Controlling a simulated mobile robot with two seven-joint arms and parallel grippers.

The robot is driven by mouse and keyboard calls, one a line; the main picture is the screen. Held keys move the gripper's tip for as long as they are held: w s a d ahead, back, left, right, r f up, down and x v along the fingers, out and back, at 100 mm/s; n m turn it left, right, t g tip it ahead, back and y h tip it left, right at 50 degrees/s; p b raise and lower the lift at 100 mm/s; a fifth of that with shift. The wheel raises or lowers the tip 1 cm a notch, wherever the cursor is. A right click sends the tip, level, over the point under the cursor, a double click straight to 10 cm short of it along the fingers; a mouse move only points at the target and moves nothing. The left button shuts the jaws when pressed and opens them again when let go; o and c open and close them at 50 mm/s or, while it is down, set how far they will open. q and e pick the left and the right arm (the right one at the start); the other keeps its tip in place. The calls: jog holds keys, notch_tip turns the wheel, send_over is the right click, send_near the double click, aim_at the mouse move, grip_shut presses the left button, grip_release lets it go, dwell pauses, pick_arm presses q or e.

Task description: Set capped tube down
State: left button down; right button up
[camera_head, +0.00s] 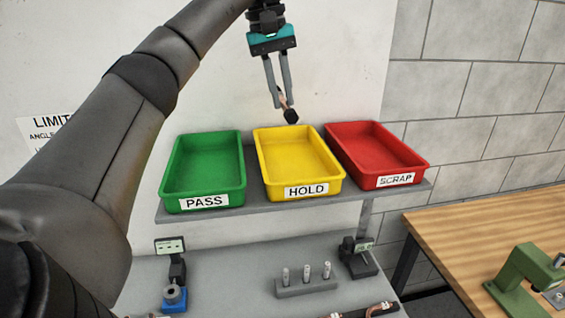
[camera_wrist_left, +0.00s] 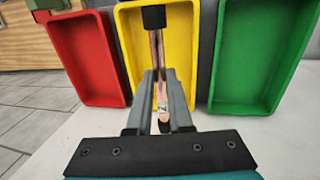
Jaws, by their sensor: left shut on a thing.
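My left gripper (camera_head: 279,93) is shut on a copper tube (camera_head: 283,100) with a black cap (camera_head: 290,116) at its end. In the head view the tube tilts, with the capped end lower, above the back of the yellow HOLD tray (camera_head: 318,180). In the left wrist view the gripper (camera_wrist_left: 160,80) holds the tube (camera_wrist_left: 157,50), and the black cap (camera_wrist_left: 154,17) lies over the yellow tray (camera_wrist_left: 127,40). The green PASS tray (camera_head: 180,170) and red SCRAP tray (camera_head: 410,160) flank the yellow one. All three trays look empty. My right gripper is out of view.
The trays stand on a grey shelf (camera_head: 260,200). Below, a grey bench holds a block with several pegs (camera_head: 307,288), a blue-based device (camera_head: 174,295) and a dark stand (camera_head: 358,260). A wooden table (camera_head: 490,225) with a green tool (camera_head: 525,270) stands at right.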

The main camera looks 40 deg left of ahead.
pick_arm(q)
jog(key=b, duration=0.3)
send_over(285, 176)
jog(key=f, duration=1.1)
jog(key=shift+s+a, duration=0.3)
jog(key=shift+f, duration=2.4)
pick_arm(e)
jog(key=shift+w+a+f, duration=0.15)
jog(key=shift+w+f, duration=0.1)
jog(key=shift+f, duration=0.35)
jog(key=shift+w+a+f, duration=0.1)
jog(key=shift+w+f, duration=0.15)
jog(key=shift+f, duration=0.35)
pick_arm(q)
jog(key=c, duration=1.3)
grip_release()
jog(key=shift+f, duration=0.15)
jog(key=o, duration=0.5)
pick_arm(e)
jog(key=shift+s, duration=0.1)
